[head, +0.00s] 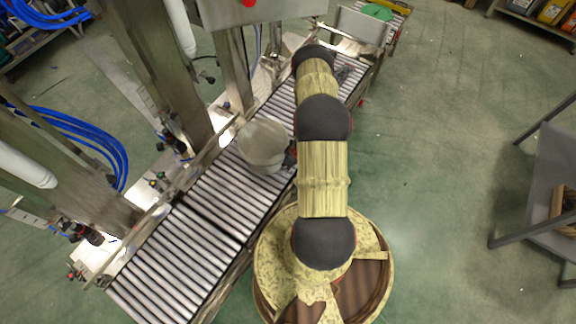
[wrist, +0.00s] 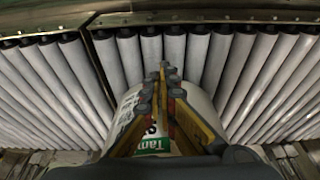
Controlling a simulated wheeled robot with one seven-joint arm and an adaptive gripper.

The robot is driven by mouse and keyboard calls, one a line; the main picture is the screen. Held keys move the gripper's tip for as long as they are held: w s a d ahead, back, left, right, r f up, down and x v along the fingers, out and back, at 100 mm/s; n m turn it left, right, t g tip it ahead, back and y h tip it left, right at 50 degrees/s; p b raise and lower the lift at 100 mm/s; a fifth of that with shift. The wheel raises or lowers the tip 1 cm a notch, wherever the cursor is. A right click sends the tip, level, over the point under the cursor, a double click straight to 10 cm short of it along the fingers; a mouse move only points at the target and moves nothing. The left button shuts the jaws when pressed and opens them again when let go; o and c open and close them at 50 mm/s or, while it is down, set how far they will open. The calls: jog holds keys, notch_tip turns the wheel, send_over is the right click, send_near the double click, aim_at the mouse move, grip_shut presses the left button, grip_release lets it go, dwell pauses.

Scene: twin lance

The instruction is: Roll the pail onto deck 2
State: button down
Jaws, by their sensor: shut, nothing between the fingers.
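The pail (head: 263,142) is pale and round, and it sits on the roller conveyor (head: 228,188) just left of my arm in the head view. In the wrist view the pail (wrist: 129,106) shows white with dark lettering and a green label, partly hidden behind my fingers. My gripper (wrist: 165,72) is shut and empty, its yellow and dark fingers together in front of the pail. In the head view my gripper is mostly hidden by my arm, beside the pail's right side. I cannot tell whether it touches the pail. No deck number is readable.
A seam (head: 207,222) divides the rollers left of the pail. A side rail (head: 190,160) and metal posts (head: 165,75) line the conveyor's far side. The rollers toward the lower left are clear. Green floor (head: 440,130) lies open at right, with a grey table (head: 550,185) beyond.

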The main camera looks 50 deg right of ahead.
jog(key=w, duration=0.7)
jog(key=shift+w+a, duration=0.25)
jog(key=shift+a, duration=0.05)
